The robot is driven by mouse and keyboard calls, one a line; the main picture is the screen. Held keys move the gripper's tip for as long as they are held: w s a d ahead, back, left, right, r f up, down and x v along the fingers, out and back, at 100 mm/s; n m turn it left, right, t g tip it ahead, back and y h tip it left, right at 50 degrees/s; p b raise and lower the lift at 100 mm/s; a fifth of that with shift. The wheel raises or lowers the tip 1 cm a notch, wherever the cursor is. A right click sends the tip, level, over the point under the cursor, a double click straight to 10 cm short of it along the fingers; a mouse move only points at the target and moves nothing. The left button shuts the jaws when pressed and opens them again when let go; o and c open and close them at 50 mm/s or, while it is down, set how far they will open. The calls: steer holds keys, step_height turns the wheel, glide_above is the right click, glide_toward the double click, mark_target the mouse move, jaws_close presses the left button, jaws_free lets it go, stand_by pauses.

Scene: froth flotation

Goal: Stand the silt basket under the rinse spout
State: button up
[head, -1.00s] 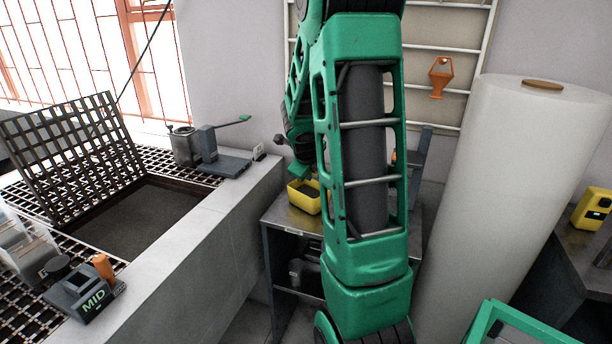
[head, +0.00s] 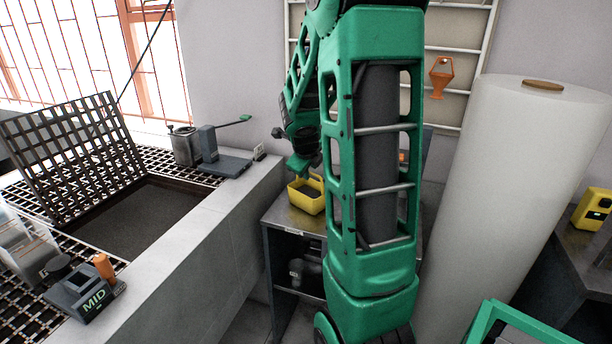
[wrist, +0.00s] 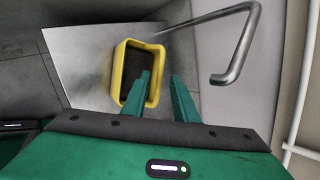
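The silt basket (head: 317,206) is a yellow open tub with dark contents, upright on a metal bench top. The wrist view shows the basket (wrist: 121,72) from above. A bent grey metal pipe (wrist: 246,45), which looks like the rinse spout, ends to the right of the basket in the wrist view, apart from it; my arm seems to hide it in the head view. My gripper (head: 304,168) is just above the basket in the head view. In the wrist view my gripper (wrist: 158,82) is open, with its left finger overlapping the basket's right side and its right finger outside. Contact is unclear.
The bench (head: 283,220) has a shelf below. A concrete ledge (head: 215,225) with a raised grate (head: 75,155) lies left. A large white roll (head: 530,190) stands right. An orange hanger (head: 440,77) is on the wall rack behind my arm.

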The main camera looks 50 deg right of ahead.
steer(key=v, duration=0.8)
steer(key=s+a+f+n+g+y, duration=0.2)
steer(key=s+a+n+y, duration=0.1)
steer(key=s+a+n, duration=0.7)
steer(key=s+a+f+n+g+y, duration=0.2)
steer(key=s+a+n+g+y, duration=0.1)
steer(key=s+a+n, duration=0.6)
steer(key=s+n, duration=0.4)
steer(key=n, duration=0.5)
steer(key=shift+a+y, duration=0.3)
steer(key=shift+a, duration=0.1)
